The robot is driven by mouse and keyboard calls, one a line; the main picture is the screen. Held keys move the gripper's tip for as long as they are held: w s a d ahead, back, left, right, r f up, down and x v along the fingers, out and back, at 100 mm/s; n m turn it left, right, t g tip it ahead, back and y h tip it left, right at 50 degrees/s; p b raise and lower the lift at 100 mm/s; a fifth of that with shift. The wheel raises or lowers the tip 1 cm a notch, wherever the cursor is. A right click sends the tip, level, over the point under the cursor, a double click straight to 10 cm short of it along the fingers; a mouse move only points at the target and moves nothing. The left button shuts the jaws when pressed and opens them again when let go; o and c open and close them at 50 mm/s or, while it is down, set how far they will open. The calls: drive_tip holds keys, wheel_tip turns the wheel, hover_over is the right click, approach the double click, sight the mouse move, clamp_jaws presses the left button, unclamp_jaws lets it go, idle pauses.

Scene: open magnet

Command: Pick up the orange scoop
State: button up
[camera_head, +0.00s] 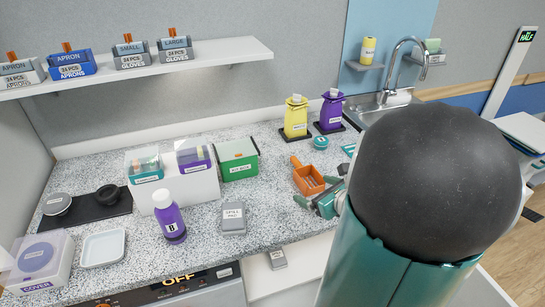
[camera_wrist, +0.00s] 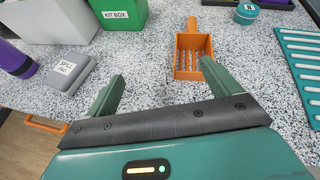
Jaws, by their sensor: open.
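The orange scoop (camera_head: 308,181) lies on the speckled counter, right of the green kit box, with its handle pointing away toward the back. In the wrist view the scoop (camera_wrist: 193,55) has a slotted square head and sits ahead of my gripper, nearer its right finger. My gripper (camera_wrist: 160,85) is open, with its two green fingers apart and nothing between them. In the head view my gripper (camera_head: 322,206) is at the near side of the scoop, partly hidden by my own arm.
The green kit box (camera_head: 239,160) and a grey spill pad (camera_head: 232,218) stand left of the scoop. A round teal tin (camera_head: 320,142) is behind it. A teal ribbed tray (camera_wrist: 300,60) lies to the right. Yellow (camera_head: 296,117) and purple (camera_head: 331,111) bags stand at the back.

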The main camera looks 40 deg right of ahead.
sight(302, 174)
drive_tip(key=d+m, duration=0.1)
drive_tip(key=s+d+f+m+h, duration=0.1)
drive_tip(key=s+d+m+h, duration=0.1)
drive_tip(key=d, duration=0.1)
drive_tip(key=shift+s+f, duration=0.1)
drive_tip(key=shift+f, duration=0.1)
drive_tip(key=shift+d+f, duration=0.2)
drive_tip(key=x, duration=1.3)
drive_tip(key=c, duration=1.1)
